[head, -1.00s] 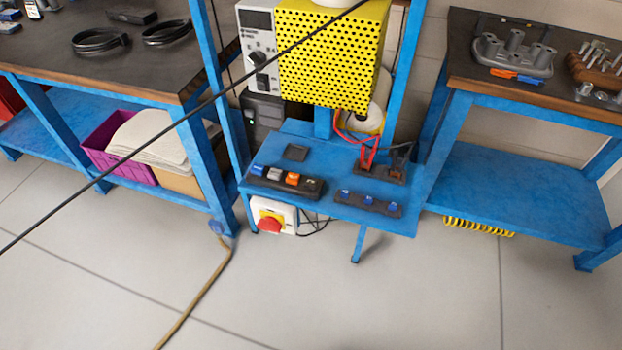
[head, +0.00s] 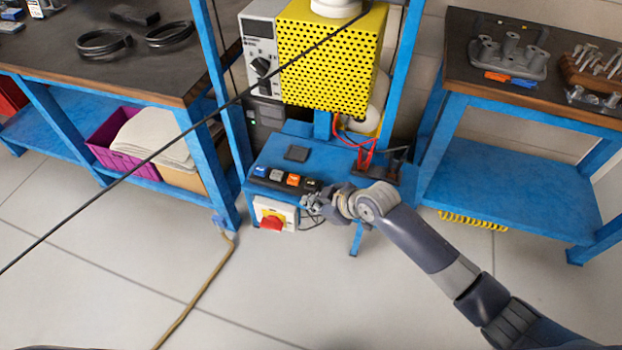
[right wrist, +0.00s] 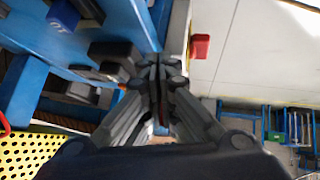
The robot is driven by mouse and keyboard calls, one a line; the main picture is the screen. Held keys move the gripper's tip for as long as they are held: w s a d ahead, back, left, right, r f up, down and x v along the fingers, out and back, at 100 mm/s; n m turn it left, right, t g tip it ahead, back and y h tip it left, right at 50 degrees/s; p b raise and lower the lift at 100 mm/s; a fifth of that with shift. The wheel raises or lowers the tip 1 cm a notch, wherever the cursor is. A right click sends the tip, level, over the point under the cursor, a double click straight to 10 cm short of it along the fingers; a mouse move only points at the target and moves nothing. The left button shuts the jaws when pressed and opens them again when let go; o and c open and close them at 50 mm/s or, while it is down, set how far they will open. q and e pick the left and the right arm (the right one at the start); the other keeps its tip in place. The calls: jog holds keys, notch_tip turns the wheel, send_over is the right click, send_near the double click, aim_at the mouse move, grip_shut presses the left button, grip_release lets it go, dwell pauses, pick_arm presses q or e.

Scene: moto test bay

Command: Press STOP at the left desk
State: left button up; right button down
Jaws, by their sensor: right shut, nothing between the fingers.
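A black strip with several push buttons sits on the front left of the small blue desk (head: 340,160). The strip shows a blue button (head: 261,171), a grey button (head: 277,175), an orange button (head: 293,180) and a dark one; I cannot read a STOP label. A red knob (head: 271,222) on a yellow and white box is below the desk edge. My right gripper (head: 312,203) is shut and empty, close to the strip's right end and right of the knob. In the right wrist view its fingertips (right wrist: 158,68) are together. My left gripper is not in view.
A yellow perforated guard (head: 330,60) and a grey control unit (head: 262,50) stand behind the desk. Red and black leads (head: 366,155) are at its right. Blue benches flank it. A black cable crosses the head view. The floor in front (head: 110,260) is mostly clear.

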jog(key=w+r+n+p, duration=0.1)
jog(key=w+r+n, duration=0.5)
jog(key=r, duration=0.6)
jog(key=shift+w+a+r+y, duration=0.2)
jog(key=shift+w+a+y, duration=0.1)
jog(key=shift+a+y, duration=0.1)
jog(key=b, duration=0.7)
send_over(310, 185)
notch_tip(310, 185, down, 8)
jog(key=shift+f, duration=0.4)
jog(key=shift+f, duration=0.4)
